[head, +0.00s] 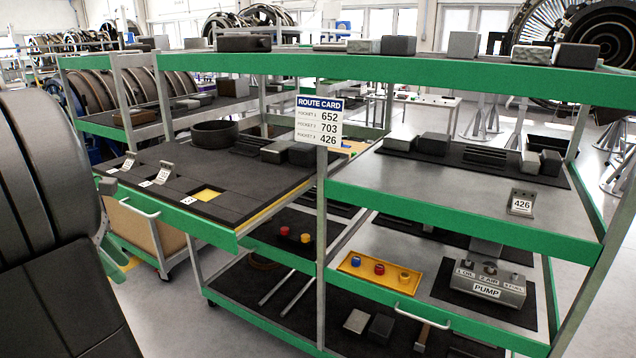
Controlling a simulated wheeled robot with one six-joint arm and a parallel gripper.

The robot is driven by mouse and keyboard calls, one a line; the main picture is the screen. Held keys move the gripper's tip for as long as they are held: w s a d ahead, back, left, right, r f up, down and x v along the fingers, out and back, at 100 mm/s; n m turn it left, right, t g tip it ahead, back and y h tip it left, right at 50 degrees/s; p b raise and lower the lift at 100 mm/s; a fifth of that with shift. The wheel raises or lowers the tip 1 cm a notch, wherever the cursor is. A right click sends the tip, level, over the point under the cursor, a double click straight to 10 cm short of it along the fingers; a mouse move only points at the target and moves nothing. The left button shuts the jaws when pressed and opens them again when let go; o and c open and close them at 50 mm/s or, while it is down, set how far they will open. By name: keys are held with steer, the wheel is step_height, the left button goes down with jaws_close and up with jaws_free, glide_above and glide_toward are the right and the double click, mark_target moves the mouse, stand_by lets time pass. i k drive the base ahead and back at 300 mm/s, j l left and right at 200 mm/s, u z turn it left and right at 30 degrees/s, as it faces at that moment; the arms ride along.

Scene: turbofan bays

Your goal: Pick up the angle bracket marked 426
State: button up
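The angle bracket marked 426 (521,203) stands on the grey middle shelf (455,200) of the right rack, close to the front green edge. It is a small grey metal piece with a white label facing me, and nothing covers it. The route card (320,121) on the rack post lists 652, 703 and 426. Two similar brackets stand at the left of the pulled-out dark tray (255,180), one farther left (128,162) and one nearer (163,173). Their markings are too small to read.
A yellow-floored pocket (207,195) shows in the tray. Dark and grey blocks (433,143) stand behind the bracket, and the upper green shelf (400,70) runs above it. A pump box (487,285) and a yellow tray (380,272) sit on the shelf below.

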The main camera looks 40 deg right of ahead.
mark_target(521, 201)
steer(key=l+z, duration=0.4)
steer(key=i+l+z, duration=0.15)
steer(key=l+z, duration=0.25)
steer(key=i+l+z, duration=0.2)
steer(key=l+z, duration=0.15)
steer(key=i+l+z, duration=0.2)
steer(key=l+z, duration=0.2)
steer(key=i+l, duration=0.3)
steer(key=i+l+z, duration=0.1)
steer(key=i+l, duration=0.15)
steer(key=l, duration=0.3)
